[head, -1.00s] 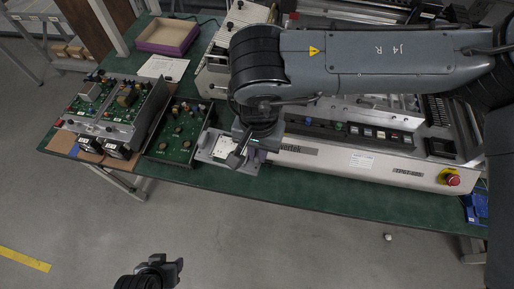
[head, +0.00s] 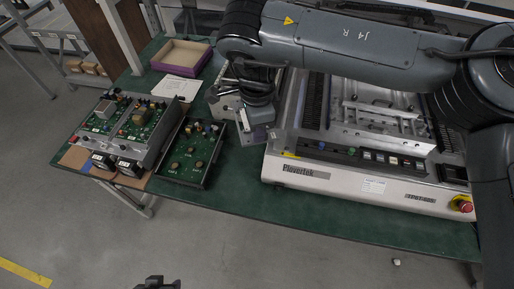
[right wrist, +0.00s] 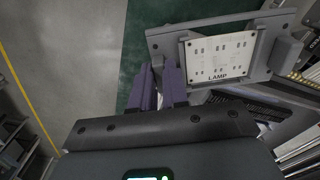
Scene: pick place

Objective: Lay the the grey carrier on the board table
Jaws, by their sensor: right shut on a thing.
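The grey carrier (right wrist: 260,62) is a flat plate bearing a white card marked LAMP, seen in the right wrist view. My right gripper (right wrist: 160,88) is shut on the carrier's edge with its purple-grey fingers. In the head view my right gripper (head: 258,132) is over the green board table (head: 222,190), between the circuit boards and the large machine; the wrist hides most of the carrier there. I cannot tell if the carrier touches anything below. My left gripper (head: 158,283) is cut off by the bottom edge, so its jaws are unclear.
A dark-framed circuit board (head: 190,155) lies left of my right gripper, with a bigger board unit (head: 130,125) beyond it. The Plovertek machine (head: 345,185) stands to the right. A purple tray (head: 182,56) and paper (head: 175,88) lie behind. The front table strip is clear.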

